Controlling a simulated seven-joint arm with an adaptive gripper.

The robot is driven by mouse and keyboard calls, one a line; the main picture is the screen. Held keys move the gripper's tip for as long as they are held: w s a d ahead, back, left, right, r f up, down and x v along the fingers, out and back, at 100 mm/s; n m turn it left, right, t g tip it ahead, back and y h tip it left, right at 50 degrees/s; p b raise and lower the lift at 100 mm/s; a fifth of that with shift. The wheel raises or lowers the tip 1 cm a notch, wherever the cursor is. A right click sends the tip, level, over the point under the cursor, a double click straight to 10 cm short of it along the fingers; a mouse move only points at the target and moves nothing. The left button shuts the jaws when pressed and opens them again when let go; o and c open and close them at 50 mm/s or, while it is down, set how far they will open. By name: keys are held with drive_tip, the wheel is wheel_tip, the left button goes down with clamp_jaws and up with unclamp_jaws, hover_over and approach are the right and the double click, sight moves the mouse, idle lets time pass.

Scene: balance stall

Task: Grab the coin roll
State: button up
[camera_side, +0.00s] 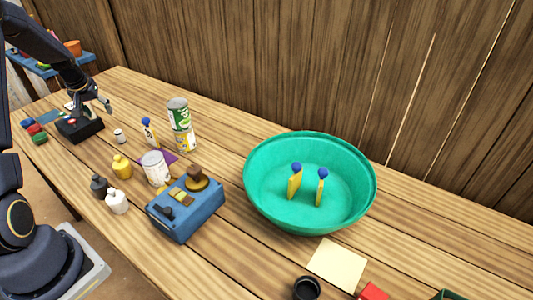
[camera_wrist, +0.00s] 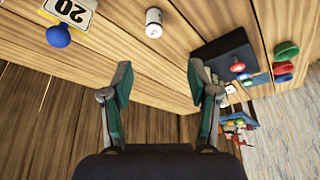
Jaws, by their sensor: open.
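A small white cylinder with a dark end, which may be the coin roll, stands on the wooden table in the side view (camera_side: 119,136). It also shows near the top middle of the wrist view (camera_wrist: 153,22). My gripper (camera_side: 97,107) is at the far left of the table, above and beside a black box. In the wrist view my gripper (camera_wrist: 158,82) has its two fingers wide apart with nothing between them. The cylinder lies beyond the fingertips, apart from them.
The black box (camera_wrist: 222,52) bears several small coloured pieces, close to one finger. A blue-topped yellow piece (camera_side: 150,132), stacked cans (camera_side: 180,125) and a white can (camera_side: 156,168) stand nearby. A blue box (camera_side: 186,212) and a green basin (camera_side: 310,220) are farther right.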

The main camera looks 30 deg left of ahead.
sight(117, 132)
drive_tip(key=x, duration=1)
drive_tip(key=shift+w+d+f, duration=0.15)
drive_tip(key=shift+f, duration=0.15)
drive_tip(key=x, duration=0.5)
drive_tip(key=shift+w+d, duration=0.2)
drive_tip(key=shift+w, duration=0.1)
drive_tip(key=shift+c, duration=0.2)
clamp_jaws()
